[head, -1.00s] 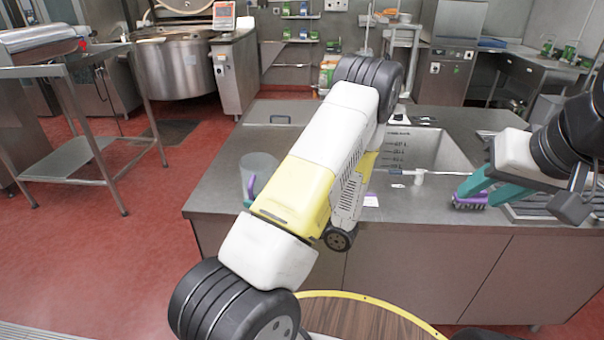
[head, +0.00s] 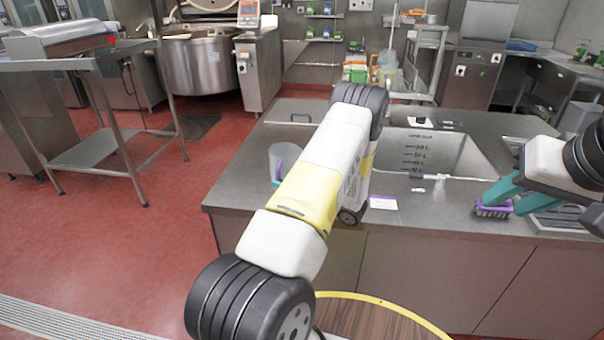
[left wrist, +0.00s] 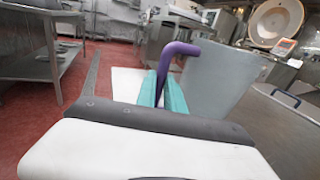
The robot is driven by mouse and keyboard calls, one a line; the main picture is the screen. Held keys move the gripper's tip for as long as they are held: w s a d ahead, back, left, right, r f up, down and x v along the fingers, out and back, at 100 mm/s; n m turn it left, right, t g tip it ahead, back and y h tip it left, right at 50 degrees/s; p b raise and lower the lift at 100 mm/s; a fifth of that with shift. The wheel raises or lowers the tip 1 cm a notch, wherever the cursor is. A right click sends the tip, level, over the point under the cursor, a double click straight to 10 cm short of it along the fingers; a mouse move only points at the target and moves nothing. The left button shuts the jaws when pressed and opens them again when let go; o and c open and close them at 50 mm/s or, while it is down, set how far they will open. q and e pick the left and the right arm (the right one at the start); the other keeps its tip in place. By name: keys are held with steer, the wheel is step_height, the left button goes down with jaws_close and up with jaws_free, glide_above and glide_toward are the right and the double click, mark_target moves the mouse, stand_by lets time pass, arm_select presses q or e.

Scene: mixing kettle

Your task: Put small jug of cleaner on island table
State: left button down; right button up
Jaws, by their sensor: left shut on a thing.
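A small translucent grey jug (head: 284,157) with a purple handle shows beside my left forearm, at the left end of the island table (head: 236,190). My left gripper (left wrist: 163,85) is shut on the purple handle (left wrist: 180,50) in the left wrist view, where the jug's wall (left wrist: 220,80) stands close on the right. In the head view my forearm hides most of that gripper. I cannot tell whether the jug's base touches the tabletop. My right gripper (head: 512,200) has its teal fingers apart over the table's right part, close to a purple brush (head: 492,209).
A sink (head: 440,152) is set into the island, with a white-and-grey tool across its front edge. A small card (head: 382,202) lies on the tabletop. A drain rack (head: 565,218) is at the right. A steel kettle (head: 200,62) and a side table stand behind on the left.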

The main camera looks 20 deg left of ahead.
arm_select(q)
steer(key=shift+f, duration=0.15)
steer(key=c, duration=1.4)
jaws_free()
steer(key=shift+c, duration=0.2)
